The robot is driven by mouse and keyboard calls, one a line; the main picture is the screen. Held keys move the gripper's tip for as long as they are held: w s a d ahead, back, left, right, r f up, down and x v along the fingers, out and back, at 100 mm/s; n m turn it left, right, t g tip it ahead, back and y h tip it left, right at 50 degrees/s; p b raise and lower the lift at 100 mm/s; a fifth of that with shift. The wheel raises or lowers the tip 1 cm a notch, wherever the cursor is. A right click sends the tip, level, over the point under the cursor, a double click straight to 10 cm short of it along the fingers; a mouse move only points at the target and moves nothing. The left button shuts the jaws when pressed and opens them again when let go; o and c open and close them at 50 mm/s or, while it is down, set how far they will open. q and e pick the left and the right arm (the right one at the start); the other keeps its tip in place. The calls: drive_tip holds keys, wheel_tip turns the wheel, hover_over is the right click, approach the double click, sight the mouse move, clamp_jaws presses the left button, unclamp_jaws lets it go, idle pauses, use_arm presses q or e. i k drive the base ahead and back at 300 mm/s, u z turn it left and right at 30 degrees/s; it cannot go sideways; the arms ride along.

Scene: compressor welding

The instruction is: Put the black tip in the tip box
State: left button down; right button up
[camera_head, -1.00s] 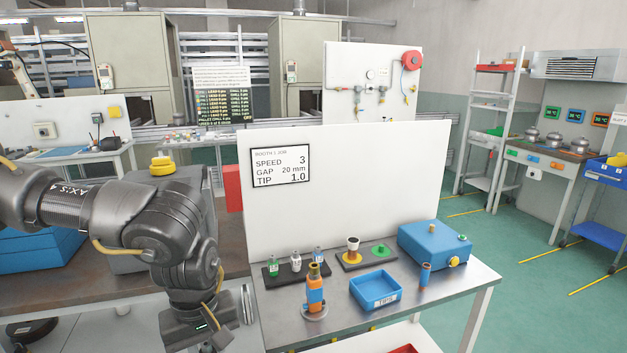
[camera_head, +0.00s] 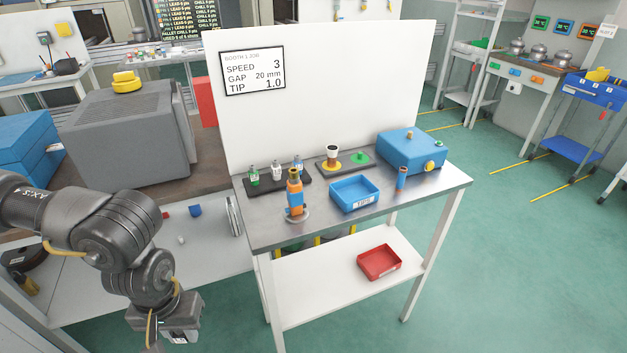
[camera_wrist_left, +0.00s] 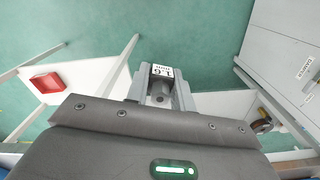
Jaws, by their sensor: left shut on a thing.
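My left gripper (camera_wrist_left: 160,86) is shut on a small dark grey tip (camera_wrist_left: 160,91) with a white printed label, seen from above in the left wrist view. It looks like the black tip. In the head view my left wrist is at the bottom left, in front of and lower than the workbench top; the held tip cannot be made out there. The tip box (camera_head: 354,205) is an open blue tray with a white label, on the bench, to the right of and beyond my left gripper. It looks empty. My right gripper is not in view.
A black rack (camera_head: 266,188) holds green, white and blue-marked tips. An orange torch (camera_head: 295,197) stands upright left of the tip box. A red tray (camera_head: 379,262) lies on the lower shelf.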

sight(345, 199)
drive_tip(key=z, duration=2.4)
drive_tip(key=i, duration=2.7)
drive_tip(key=u, duration=2.95)
